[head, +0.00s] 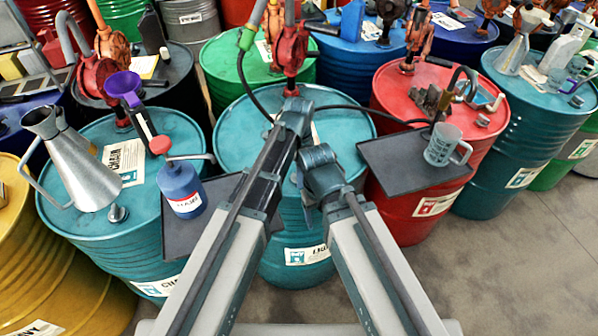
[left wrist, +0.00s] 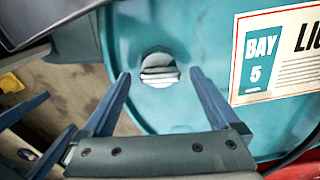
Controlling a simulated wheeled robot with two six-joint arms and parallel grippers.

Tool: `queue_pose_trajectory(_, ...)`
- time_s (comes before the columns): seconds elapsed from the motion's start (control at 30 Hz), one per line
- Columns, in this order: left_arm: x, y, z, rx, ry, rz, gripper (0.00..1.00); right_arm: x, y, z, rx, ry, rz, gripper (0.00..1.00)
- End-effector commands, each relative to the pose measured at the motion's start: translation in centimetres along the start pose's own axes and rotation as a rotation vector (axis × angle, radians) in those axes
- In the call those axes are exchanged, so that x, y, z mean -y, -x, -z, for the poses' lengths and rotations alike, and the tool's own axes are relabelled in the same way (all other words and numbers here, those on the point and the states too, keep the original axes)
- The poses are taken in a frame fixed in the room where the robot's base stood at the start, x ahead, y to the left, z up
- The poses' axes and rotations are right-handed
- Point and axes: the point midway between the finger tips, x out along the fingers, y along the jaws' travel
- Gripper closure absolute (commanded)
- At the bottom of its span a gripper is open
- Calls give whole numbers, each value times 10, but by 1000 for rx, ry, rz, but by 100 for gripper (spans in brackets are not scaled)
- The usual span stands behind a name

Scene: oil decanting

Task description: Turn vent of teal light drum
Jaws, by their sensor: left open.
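The teal light drum (head: 235,130) stands in the middle of the head view. Its label, reading "BAY 5 LI" before it is cut off, shows in the left wrist view beside the teal lid (left wrist: 215,30). The pale ridged vent cap (left wrist: 160,72) sits near the lid's edge. My left gripper (left wrist: 160,75) is open, with one fingertip on each side of the cap in that view; contact cannot be told. My right gripper (left wrist: 62,112) seems to show at its lower left, two fingers apart and empty. In the head view my arms hide the vent and both gripper tips.
A dark tray (head: 395,172) with a clear measuring jug (head: 441,146) stands right, by a red drum (head: 400,90). The left teal drum (head: 90,235) carries a metal can (head: 72,160); a blue bottle (head: 181,188) stands beside it. A black hose (head: 375,112) crosses near my arms.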

Motion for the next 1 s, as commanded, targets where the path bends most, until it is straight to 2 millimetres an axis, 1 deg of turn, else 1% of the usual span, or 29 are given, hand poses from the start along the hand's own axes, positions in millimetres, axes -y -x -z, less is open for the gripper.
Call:
queue_pose_trajectory(0.1, 0, 1, 0, 0, 0, 0, 5, 0, 1, 0, 0, 0, 0, 29)
queue_pose_trajectory(0.27, 0, 1, 0, 0, 0, 0, 34, 0, 1, 0, 0, 0, 0, 29)
queue_pose_trajectory(0.3, 0, 1, 0, 0, 0, 0, 41, 0, 1, 0, 0, 0, 0, 29)
queue_pose_trajectory(0.47, 0, 1, 0, 0, 0, 0, 70, 0, 1, 0, 0, 0, 0, 29)
queue_pose_trajectory(0.5, 0, 1, 0, 0, 0, 0, 77, 0, 1, 0, 0, 0, 0, 29)
queue_pose_trajectory(0.57, 0, 1, 0, 0, 0, 0, 88, 0, 1, 0, 0, 0, 0, 29)
queue_pose_trajectory(0.6, 0, 1, 0, 0, 0, 0, 91, 0, 1, 0, 0, 0, 0, 29)
queue_pose_trajectory(0.83, 0, 1, 0, 0, 30, 0, 91, 0, 1, 0, 0, 0, 0, 29)
queue_pose_trajectory(1.0, 0, 1, 0, 0, 117, 0, 91, 0, 1, 0, 0, 0, 0, 29)
